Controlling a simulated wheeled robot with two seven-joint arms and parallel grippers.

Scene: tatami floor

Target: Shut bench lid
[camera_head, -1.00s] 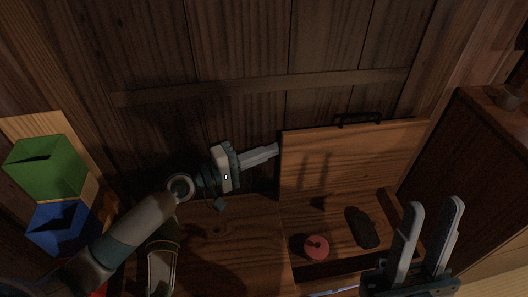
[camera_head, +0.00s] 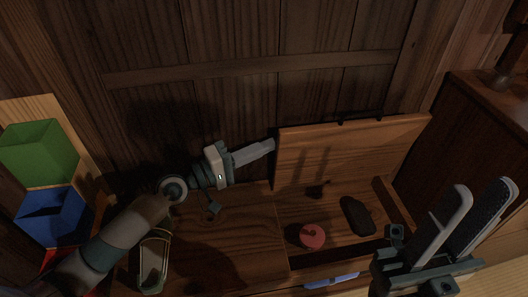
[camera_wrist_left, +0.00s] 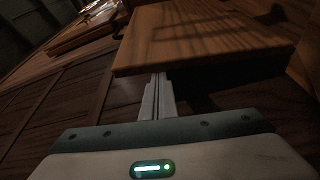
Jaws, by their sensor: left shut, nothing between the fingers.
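The bench lid (camera_head: 350,150) is a wooden panel with a dark handle (camera_head: 360,117) on its top edge. It stands raised at the back of the open right compartment of the bench (camera_head: 235,235). My left gripper (camera_head: 272,146) is shut and empty, with its tips at the lid's upper left edge. In the left wrist view the closed fingers (camera_wrist_left: 158,95) reach the edge of the lid (camera_wrist_left: 200,35); I cannot tell whether they touch it. My right gripper (camera_head: 482,205) is open and empty at the lower right, away from the lid.
A red round object (camera_head: 312,236) and a black object (camera_head: 357,215) lie in the open compartment. A blue item (camera_head: 330,281) is at its front. Green (camera_head: 40,150) and blue (camera_head: 50,217) bins stand at left. A wooden cabinet (camera_head: 470,135) stands at right.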

